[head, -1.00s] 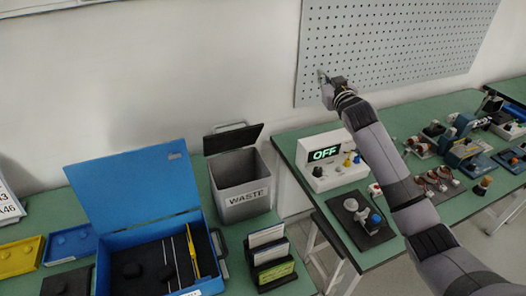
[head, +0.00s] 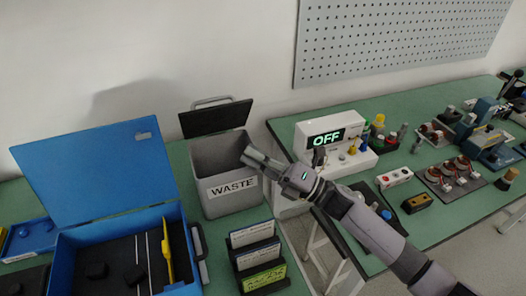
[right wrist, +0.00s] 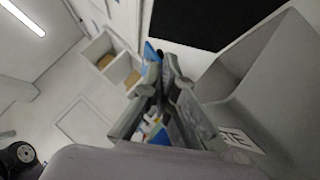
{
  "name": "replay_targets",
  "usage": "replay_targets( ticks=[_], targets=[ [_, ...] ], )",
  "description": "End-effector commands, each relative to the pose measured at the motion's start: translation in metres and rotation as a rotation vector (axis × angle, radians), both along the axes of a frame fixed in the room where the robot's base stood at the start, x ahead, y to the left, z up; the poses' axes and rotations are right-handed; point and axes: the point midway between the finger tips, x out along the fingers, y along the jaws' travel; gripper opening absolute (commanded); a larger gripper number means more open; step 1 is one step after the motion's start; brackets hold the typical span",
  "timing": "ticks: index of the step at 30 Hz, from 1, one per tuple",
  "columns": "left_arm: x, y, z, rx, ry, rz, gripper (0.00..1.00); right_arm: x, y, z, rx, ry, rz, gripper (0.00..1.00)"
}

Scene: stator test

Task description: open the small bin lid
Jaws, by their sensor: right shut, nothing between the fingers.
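The small grey bin labelled WASTE (head: 222,198) stands on the green bench in the head view. Its black lid (head: 215,119) is raised and leans back behind the open mouth, with a grey handle on its upper edge. My right gripper (head: 246,154) is shut and empty at the bin's right rim; I cannot tell whether it touches it. In the right wrist view the shut fingers (right wrist: 162,62) are beside the grey bin wall (right wrist: 265,95), with the black lid (right wrist: 205,18) above. My left gripper is not in view.
A blue case (head: 95,180) with its lid up stands left of the bin. A card rack (head: 256,258) is in front. The white OFF display box (head: 330,132) stands to the right, with several small parts around it. A grey pegboard (head: 390,40) hangs on the wall.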

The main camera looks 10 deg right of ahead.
Motion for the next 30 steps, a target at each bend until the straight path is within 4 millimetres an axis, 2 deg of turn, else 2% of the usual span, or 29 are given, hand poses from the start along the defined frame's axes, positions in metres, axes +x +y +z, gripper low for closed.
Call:
replay_targets(
  ticks=[1,8,12,16,30],
  targets=[
    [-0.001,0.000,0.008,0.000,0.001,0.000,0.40,0.005,0.010,0.011,0.002,-0.002,0.001,0.00],
    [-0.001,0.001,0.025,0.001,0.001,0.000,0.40,0.027,0.049,0.028,0.003,0.001,-0.001,0.00],
    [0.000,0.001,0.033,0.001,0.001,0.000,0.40,0.046,0.051,0.038,0.000,0.001,-0.002,0.00],
    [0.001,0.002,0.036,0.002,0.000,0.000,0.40,0.056,0.054,0.043,0.001,0.001,-0.001,0.00],
    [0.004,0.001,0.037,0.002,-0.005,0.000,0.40,0.060,0.054,0.044,0.001,0.004,-0.001,0.00]
  ],
)
